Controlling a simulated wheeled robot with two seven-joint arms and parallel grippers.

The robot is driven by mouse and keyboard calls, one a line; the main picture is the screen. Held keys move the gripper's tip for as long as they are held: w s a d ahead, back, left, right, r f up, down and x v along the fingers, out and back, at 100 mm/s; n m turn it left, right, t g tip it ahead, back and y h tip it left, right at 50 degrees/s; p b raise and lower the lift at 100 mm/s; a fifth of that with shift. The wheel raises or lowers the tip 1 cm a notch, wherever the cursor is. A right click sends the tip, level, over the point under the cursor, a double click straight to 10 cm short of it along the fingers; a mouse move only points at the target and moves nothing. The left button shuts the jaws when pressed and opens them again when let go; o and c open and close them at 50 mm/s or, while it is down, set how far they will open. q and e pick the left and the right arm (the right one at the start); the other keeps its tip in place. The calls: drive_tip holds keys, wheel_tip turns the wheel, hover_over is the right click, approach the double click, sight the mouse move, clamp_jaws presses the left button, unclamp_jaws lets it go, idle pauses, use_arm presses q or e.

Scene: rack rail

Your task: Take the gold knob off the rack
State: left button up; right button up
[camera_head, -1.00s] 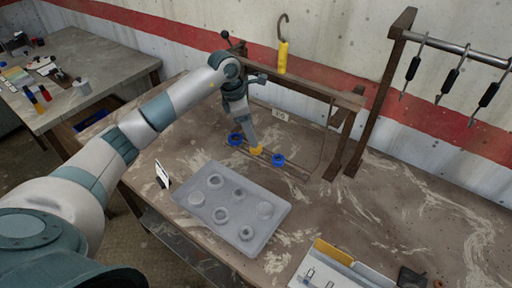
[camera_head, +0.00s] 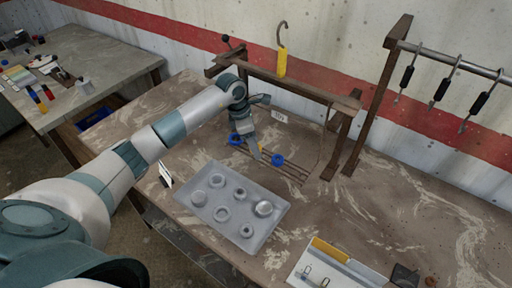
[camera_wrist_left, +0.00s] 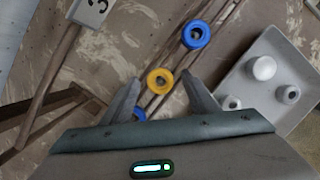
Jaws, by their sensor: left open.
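The gold knob (camera_wrist_left: 159,81) is a yellow ring with a pale centre, on the rack rail (camera_wrist_left: 229,22) between two blue knobs. One blue knob (camera_wrist_left: 196,34) is above right of it; the other blue knob (camera_wrist_left: 138,114) is partly hidden by my gripper. My left gripper (camera_wrist_left: 160,84) is open, with one finger on either side of the gold knob in the wrist picture. Contact cannot be told. My right gripper is out of view.
A grey tray (camera_head: 205,222) with several round pieces stands in front of the rack. A wooden frame (camera_head: 290,86) stands behind it, with a small numbered tag (camera_head: 279,116). A white box (camera_head: 330,268) lies front right. The table right of the rack is mostly clear.

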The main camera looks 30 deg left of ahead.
use_arm(q)
drive_tip(key=shift+c, duration=0.6)
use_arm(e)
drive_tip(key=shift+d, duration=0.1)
use_arm(q)
drive_tip(key=c, duration=1)
drive_tip(key=shift+r, duration=0.1)
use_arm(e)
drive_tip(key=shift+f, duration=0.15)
